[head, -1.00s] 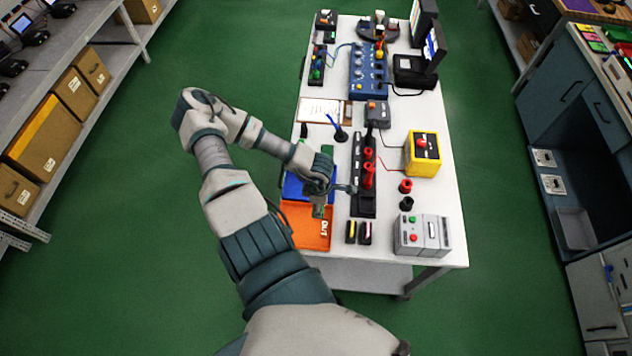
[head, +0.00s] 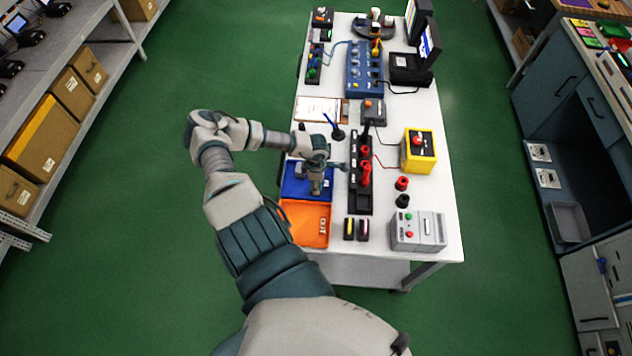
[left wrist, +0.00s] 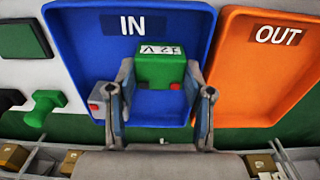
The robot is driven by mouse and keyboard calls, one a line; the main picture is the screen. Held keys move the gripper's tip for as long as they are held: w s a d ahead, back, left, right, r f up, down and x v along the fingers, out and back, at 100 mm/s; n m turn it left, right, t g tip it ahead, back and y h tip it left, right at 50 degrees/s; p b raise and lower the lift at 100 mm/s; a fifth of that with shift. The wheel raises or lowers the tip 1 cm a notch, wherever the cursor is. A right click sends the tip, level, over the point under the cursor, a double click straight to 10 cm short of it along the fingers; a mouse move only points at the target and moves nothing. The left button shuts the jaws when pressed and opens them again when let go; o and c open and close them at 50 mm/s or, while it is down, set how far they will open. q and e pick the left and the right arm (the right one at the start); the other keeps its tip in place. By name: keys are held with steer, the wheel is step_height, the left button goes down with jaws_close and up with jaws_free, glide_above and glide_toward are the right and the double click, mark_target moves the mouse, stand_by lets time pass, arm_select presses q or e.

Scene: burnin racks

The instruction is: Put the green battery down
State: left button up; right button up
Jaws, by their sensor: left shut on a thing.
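In the left wrist view the battery appears over the blue IN tray (left wrist: 75,40). I cannot tell whether it touches the tray floor. In the head view my left gripper (head: 317,188) is over the blue tray (head: 292,188), and the battery is mostly hidden. My right gripper is not in view.
The orange OUT tray (head: 300,232) lies right beside the blue one. A small grey block with a red mark (left wrist: 97,98) shows beside the left finger. The black rack with red plugs (head: 361,195) stands to the right. A clipboard (head: 317,109) lies behind.

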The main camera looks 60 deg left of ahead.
arm_select(q)
steer(key=o, duration=1.3)
steer(key=shift+a, duration=0.1)
step_height(320, 180, up, 12)
steer(key=b, duration=0.1)
